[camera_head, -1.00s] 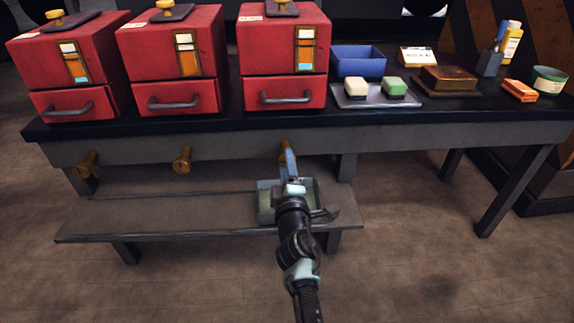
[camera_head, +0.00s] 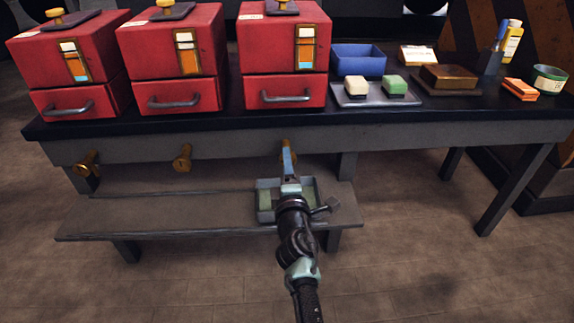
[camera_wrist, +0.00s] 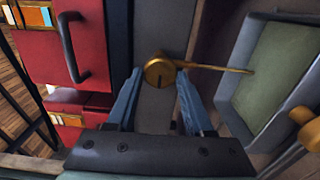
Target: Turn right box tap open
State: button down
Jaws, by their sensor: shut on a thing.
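The right red box (camera_head: 262,52) stands on the bench at the right end of the row, with a gauge (camera_head: 305,50) on its front. Below it, on the bench's front, is its brass tap (camera_head: 285,143), mostly hidden by my gripper (camera_head: 289,165). In the wrist view, the tap's round brass head (camera_wrist: 159,73) sits between the blue fingers of my gripper (camera_wrist: 160,88), which is shut on it. A thin brass-coloured rod runs from the head to the right; I cannot tell whether it is a lever or a spout.
A grey tray with green inside (camera_head: 265,198) lies on the lower shelf (camera_head: 160,215) below the tap. Two other brass taps (camera_head: 87,163) (camera_head: 182,159) stick out to the left. The bench top carries a blue bin (camera_head: 358,62) and brushes.

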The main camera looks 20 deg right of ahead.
jog(key=shift+c, duration=1.5)
grip_release()
jog(key=p+v, duration=0.6)
jog(key=v, duration=0.7)
jog(key=a+r+m+t+h+p, duration=0.1)
jog(key=r+m, duration=0.2)
jog(key=r, duration=0.8)
jog(key=w+a+r+m+t, duration=0.1)
jog(key=a+r+m+t, duration=0.15)
jog(key=r, duration=0.75)
jog(key=r+m+t+h+p, duration=0.1)
jog(key=r+m, duration=0.2)
jog(key=r, duration=0.8)
jog(key=s+a+r+m+t+y, duration=0.2)
jog(key=s+a+r, duration=0.35)
jog(key=r, duration=0.35)
jog(key=s+a+r+m+t+y+p, duration=0.1)
jog(key=s+a+r+m+t+y, duration=0.2)
jog(key=s+r, duration=0.45)
jog(key=s+a+r+m+t+y, duration=0.15)
jog(key=s+a+r, duration=0.3)
jog(key=r, duration=0.55)
notch_tip(320, 180, up, 37)
jog(key=w+g+p, duration=0.1)
jog(key=p, duration=3.7)
jog(key=shift+w+a, duration=0.2)
jog(key=shift+w, duration=0.15)
